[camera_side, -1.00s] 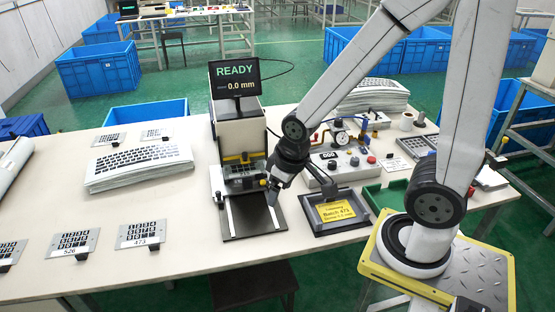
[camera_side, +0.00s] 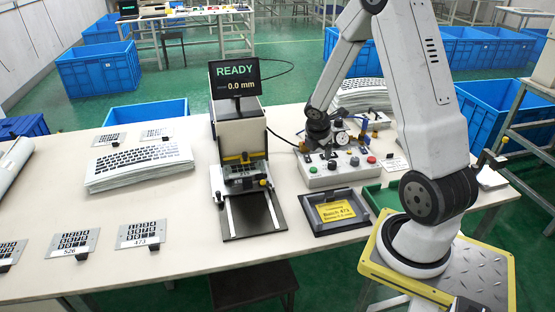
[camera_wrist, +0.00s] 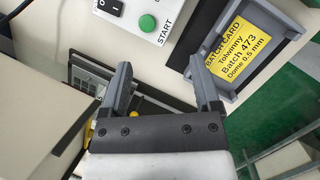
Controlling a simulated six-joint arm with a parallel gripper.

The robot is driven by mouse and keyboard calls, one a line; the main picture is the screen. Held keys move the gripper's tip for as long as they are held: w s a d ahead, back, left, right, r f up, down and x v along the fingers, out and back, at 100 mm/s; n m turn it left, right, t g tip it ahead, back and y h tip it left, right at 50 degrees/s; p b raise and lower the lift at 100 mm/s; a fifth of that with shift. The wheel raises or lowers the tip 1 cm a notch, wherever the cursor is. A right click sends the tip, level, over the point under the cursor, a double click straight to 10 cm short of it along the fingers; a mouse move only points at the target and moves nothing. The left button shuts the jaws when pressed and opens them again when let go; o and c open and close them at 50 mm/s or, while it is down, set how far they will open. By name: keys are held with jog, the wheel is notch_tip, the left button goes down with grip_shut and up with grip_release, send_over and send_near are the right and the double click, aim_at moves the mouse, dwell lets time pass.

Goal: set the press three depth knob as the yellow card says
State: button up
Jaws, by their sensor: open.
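The yellow batch card (camera_side: 335,211) lies in a dark grey frame in front of the control box. In the wrist view the card (camera_wrist: 241,48) reads "Batch 473" and "Dome 0.5 mm". The press (camera_side: 239,140) carries a screen (camera_side: 235,77) showing "READY" and 0.0 mm. I cannot pick out the depth knob with certainty. My gripper (camera_wrist: 161,63) is open and empty in the wrist view, its fingers apart between the press side and the card. In the side view my gripper (camera_side: 326,148) is at the back of the control box (camera_side: 334,174), hiding part of it.
The control box has a green START button (camera_wrist: 148,22) and a black switch (camera_wrist: 112,8). Keypad plates (camera_side: 142,234) and a stack of keyboard films (camera_side: 139,166) lie to the left. The table's front middle is bare.

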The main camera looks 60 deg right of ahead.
aim_at(332, 162)
jog(key=d+n, duration=0.1)
jog(key=s+d+f+n, duration=0.1)
jog(key=d, duration=0.1)
jog(key=s+d+n, duration=0.1)
jog(key=d, duration=0.1)
jog(key=shift+d+f+g, duration=0.15)
jog(key=shift+f+g, duration=0.15)
jog(key=shift+f, duration=0.1)
jog(key=shift+f, duration=0.2)
jog(key=shift+x, duration=3.75)
jog(key=shift+d+r, duration=0.1)
jog(key=shift+d, duration=0.05)
grip_shut()
jog(key=shift+w, duration=0.1)
